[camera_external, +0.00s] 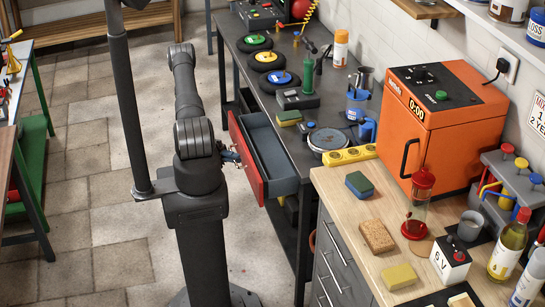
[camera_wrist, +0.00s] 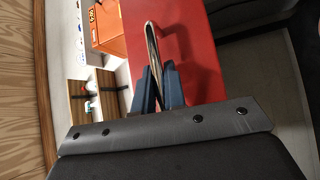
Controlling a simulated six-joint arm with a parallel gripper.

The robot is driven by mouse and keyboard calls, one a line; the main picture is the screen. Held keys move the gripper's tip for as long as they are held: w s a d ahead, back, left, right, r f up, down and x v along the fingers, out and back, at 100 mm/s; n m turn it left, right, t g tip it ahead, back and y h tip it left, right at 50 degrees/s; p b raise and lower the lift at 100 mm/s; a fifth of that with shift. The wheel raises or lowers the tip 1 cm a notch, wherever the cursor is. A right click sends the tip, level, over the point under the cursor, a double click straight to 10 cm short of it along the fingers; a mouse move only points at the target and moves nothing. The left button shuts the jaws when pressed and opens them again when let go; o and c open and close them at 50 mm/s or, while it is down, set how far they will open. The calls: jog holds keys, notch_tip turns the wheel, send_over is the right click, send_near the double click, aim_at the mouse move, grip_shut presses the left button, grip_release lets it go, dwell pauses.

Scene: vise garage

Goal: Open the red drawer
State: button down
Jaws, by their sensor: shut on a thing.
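The red drawer (camera_external: 247,158) stands pulled out from under the dark grey workbench, and its grey inside shows empty. Its red front also shows in the wrist view (camera_wrist: 195,60). A metal handle (camera_wrist: 153,50) stands out from the front. My gripper (camera_wrist: 158,85) is shut on the handle, with one blue-grey finger on each side of it. In the external view, my gripper (camera_external: 230,156) is at the drawer front and is partly hidden by my arm.
The dark workbench (camera_external: 290,150) carries colored discs, a green-handled tool, a scale and cups. A wooden counter (camera_external: 345,215) with an orange oven (camera_external: 440,120) and sponges stands to the right. Tiled floor (camera_external: 105,190) is free to the left.

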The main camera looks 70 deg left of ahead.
jog(key=s, duration=0.7)
jog(key=shift+w, duration=0.1)
jog(key=c, duration=1.5)
grip_release()
jog(key=v, duration=1.2)
